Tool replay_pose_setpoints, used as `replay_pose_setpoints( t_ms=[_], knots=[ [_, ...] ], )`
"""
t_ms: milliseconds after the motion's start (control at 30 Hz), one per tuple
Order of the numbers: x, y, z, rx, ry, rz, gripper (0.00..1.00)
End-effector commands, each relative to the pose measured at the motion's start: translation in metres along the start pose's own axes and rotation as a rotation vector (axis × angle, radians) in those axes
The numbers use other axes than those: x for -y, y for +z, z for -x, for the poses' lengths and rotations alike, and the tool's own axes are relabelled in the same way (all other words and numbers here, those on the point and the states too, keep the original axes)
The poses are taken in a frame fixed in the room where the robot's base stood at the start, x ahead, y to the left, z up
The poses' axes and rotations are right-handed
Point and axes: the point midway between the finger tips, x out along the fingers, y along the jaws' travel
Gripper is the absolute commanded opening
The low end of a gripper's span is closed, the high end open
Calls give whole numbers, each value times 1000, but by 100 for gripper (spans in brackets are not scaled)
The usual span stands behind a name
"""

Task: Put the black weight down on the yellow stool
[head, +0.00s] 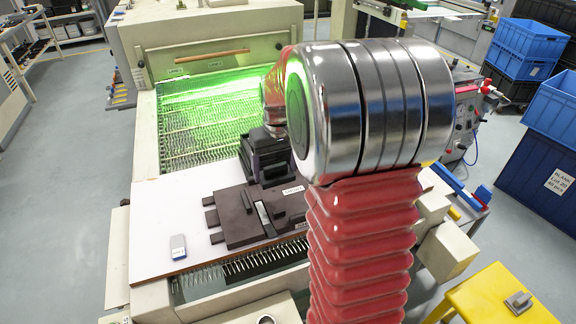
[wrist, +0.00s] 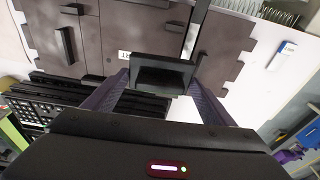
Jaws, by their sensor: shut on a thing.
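My gripper (head: 265,150) is over the white board, behind my red arm, with its purple fingers either side of a black block in the wrist view (wrist: 158,92). This block looks like the black weight (wrist: 160,76). It also shows as a dark block under my gripper in the head view (head: 279,173). I cannot tell whether it touches the dark brown plates (head: 240,230) below it. The yellow stool (head: 478,302) stands at the lower right of the head view, partly cut off. A small grey object (head: 519,302) lies on it.
The white board (head: 155,225) carries the brown plates and a small blue-and-grey item (head: 178,246). A green-lit machine bed (head: 205,110) lies behind it. Blue crates (head: 555,115) stand at the right. A beige block (head: 448,250) and my arm lie between the board and stool.

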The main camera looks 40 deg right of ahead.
Motion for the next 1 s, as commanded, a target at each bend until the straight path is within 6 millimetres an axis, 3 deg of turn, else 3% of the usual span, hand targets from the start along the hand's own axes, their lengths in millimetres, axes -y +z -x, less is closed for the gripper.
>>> replay_pose_setpoints(
  t_ms=[333, 700, 833, 1000],
  knots=[
    [82, -14, -28, -1, -13, 88, 17],
    [171, -13, -56, -1, -27, 178, 17],
    [196, -10, -64, -2, -31, 203, 17],
    [213, -7, -69, -3, -34, 219, 17]
  ],
)
